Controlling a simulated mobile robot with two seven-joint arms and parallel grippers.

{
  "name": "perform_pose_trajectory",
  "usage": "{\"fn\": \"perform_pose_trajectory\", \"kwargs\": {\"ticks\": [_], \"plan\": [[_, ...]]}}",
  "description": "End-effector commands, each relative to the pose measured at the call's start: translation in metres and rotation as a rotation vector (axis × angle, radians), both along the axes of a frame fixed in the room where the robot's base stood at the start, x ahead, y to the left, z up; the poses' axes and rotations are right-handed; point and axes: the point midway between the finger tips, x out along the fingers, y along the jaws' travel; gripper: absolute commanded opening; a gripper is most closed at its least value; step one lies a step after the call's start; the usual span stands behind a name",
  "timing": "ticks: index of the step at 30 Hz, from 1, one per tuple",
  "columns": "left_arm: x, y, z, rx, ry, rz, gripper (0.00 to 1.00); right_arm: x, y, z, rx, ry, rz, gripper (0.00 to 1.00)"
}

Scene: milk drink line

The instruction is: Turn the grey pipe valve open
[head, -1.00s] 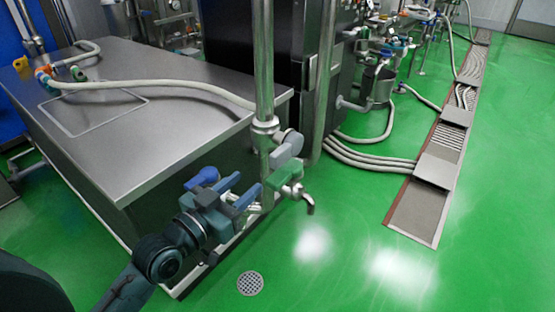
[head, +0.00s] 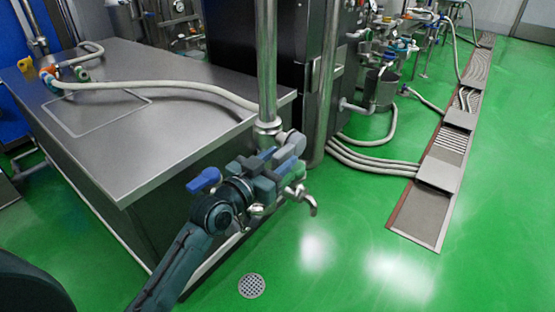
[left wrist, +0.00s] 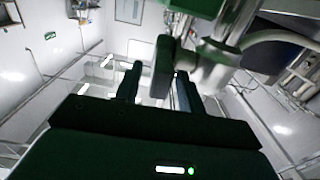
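The grey pipe valve (head: 294,139) sits on the vertical steel pipe (head: 267,75) at the corner of the steel tank; my gripper partly covers its handle. My left gripper (head: 272,160) is at the valve, its fingers reaching toward the handle. In the left wrist view the two fingers (left wrist: 157,85) stand apart. A dark slab, probably the shaded valve handle, lies between them, nearer the right finger, with a gap on the left. Contact cannot be told. A green part (left wrist: 195,8) shows above. My right gripper is not in view.
A blue valve handle (head: 205,179) is close left of my left wrist. A bent metal spout (head: 302,198) hangs below the valve. The steel tank (head: 150,165) stands to the left. Green floor (head: 350,230) is free to the right, with a drain (head: 251,286) in front.

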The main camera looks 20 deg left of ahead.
Motion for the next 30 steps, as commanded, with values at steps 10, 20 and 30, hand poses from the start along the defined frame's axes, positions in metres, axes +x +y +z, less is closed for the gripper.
{"fn": "perform_pose_trajectory", "kwargs": {"ticks": [10, 20, 30], "plan": [[0.0, 0.0, 0.0, 0.0, 0.0, 0.0, 0.11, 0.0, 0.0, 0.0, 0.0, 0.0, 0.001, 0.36], [0.0, 0.0, 0.0, 0.0, 0.0, 0.0, 0.0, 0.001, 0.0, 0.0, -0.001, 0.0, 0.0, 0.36], [0.005, 0.0, 0.006, 0.009, 0.021, 0.0, 0.0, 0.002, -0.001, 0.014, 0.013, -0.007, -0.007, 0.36]]}}
